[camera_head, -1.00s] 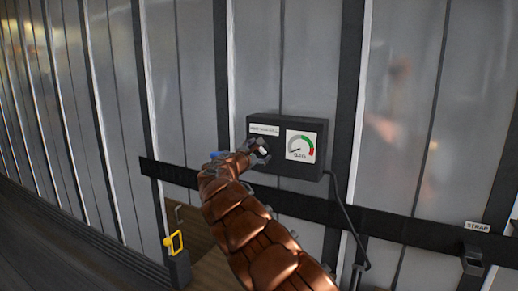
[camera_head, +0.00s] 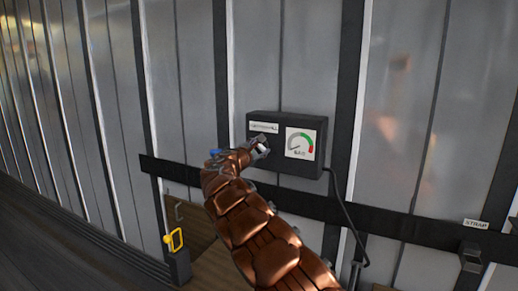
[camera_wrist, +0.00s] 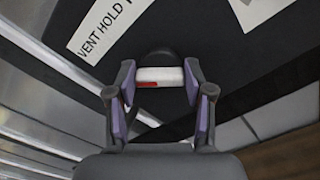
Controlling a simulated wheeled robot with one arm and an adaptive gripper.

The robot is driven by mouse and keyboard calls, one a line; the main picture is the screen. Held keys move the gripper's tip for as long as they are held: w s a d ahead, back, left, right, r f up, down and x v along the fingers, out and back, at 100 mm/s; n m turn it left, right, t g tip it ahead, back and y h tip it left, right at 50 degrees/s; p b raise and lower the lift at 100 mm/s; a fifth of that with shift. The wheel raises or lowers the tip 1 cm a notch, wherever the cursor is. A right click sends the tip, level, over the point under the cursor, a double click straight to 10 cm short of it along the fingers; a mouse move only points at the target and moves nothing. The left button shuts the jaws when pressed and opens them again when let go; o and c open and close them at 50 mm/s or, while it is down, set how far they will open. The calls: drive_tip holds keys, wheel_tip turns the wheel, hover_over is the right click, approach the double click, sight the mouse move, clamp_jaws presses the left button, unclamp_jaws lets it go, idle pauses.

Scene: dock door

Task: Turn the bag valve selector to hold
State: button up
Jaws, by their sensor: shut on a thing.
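The bag valve selector (camera_wrist: 166,74) is a white bar with a red mark on a dark round base, on the front of a black box (camera_head: 270,166). My gripper (camera_wrist: 160,78) is shut on the bar, one purple-padded finger at each end. In the head view my gripper (camera_head: 259,148) is at the left part of the box and mostly hides the selector. A white label (camera_wrist: 104,27) beside the selector reads VENT, HOLD and a cut-off third word. I cannot tell which word the selector points to.
A gauge (camera_head: 300,143) with a green and red arc is right of the selector. A black cable (camera_head: 349,215) hangs from the box. A dark rail (camera_head: 385,221) crosses the wall below. A yellow handle (camera_head: 174,239) is at lower left, a STRAP label (camera_head: 476,225) at right.

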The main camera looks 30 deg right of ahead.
drive_tip(key=shift+c, duration=0.8)
drive_tip(key=shift+f, duration=0.1)
drive_tip(key=shift+c, duration=0.2)
drive_tip(key=shift+f+b, duration=0.1)
drive_tip(key=shift+b, duration=0.45)
drive_tip(key=shift+f+m+b, duration=0.2)
drive_tip(key=shift+m+b, duration=0.5)
drive_tip(key=shift+b, duration=0.3)
drive_tip(key=m+b, duration=0.2)
drive_tip(key=b, duration=0.2)
drive_tip(key=shift+s+f, duration=0.1)
drive_tip(key=m+b, duration=0.4)
drive_tip(key=b, duration=0.1)
drive_tip(key=shift+d+m+b, duration=0.1)
drive_tip(key=shift+m+b, duration=0.2)
drive_tip(key=shift+m, duration=0.1)
drive_tip(key=shift+r+m+b, duration=0.3)
drive_tip(key=shift+m+b, duration=0.35)
drive_tip(key=shift+m, duration=0.15)
